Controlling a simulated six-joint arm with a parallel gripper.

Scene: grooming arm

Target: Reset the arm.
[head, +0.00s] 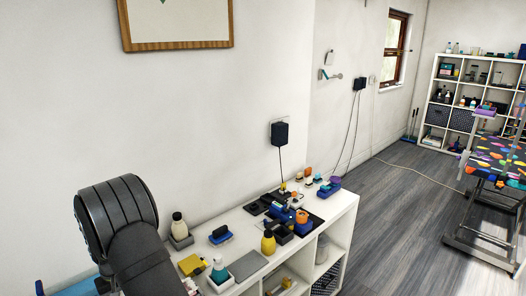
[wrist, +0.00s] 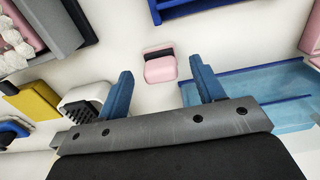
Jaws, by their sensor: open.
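My gripper (wrist: 158,92) shows in the wrist view with its two blue fingers spread wide apart. Nothing is between the fingers. Beyond the fingertips, a small pink block-like thing (wrist: 160,68) rests on a white surface. In the head view, my dark arm stands at the lower left, and the gripper itself is not visible there.
A white shelf unit (head: 343,204) carries bottles, brushes and a grey pad (head: 248,266). In the wrist view, a clear blue bin (wrist: 285,95) is at right and a yellow item (wrist: 34,101) at left. A colourful grooming table (head: 500,150) stands far right; open floor lies between.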

